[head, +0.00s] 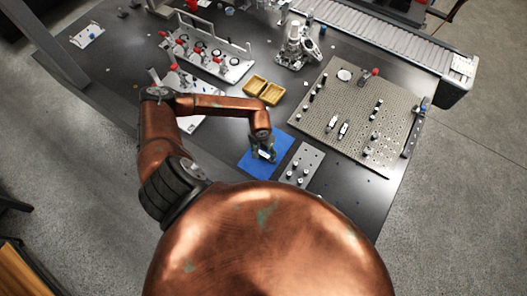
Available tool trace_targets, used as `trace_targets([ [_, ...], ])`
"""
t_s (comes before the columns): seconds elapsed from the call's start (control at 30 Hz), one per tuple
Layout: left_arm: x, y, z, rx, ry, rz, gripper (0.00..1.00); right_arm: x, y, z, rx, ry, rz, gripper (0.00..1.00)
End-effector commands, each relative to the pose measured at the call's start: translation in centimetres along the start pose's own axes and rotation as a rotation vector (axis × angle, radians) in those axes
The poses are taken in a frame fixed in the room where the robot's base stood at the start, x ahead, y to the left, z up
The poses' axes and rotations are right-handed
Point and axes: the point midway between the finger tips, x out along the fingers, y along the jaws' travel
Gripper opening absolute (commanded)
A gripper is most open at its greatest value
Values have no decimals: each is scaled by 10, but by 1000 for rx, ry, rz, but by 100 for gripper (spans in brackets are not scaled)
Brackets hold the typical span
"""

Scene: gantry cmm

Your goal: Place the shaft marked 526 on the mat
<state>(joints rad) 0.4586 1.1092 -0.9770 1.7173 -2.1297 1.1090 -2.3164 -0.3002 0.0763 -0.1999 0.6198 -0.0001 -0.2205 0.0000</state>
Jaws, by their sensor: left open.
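My left gripper (264,152) reaches down over the blue mat (248,163) and is open. A small pale piece (265,155) shows at its fingertips, above or on the mat; I cannot tell whether it is a shaft or whether the fingers touch it. Two short light shafts, one on the left (332,122) and one on the right (343,129), lie on the perforated plate. No marking is legible at this size, so I cannot tell which shaft is 526. My right gripper is not in view.
A grey plate with pegs (302,163) stands right of the mat. The large perforated plate (345,100) holds several dark posts. A fixture with red knobs (205,57) is at the back left. A roller conveyor (385,35) runs behind.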

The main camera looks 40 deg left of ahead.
Motion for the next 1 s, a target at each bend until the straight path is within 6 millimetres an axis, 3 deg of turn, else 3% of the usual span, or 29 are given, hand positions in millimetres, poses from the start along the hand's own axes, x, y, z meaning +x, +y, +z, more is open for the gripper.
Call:
trace_targets([
  [0.17,-22,-1,-2,3,4,0,60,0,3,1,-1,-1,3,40],
  [0.6,-107,0,-1,1,3,-1,60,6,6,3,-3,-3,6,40],
  [0.8,-121,0,-1,0,1,0,60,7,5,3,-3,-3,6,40],
  [1.0,-122,0,-1,0,1,0,60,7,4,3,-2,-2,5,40],
])
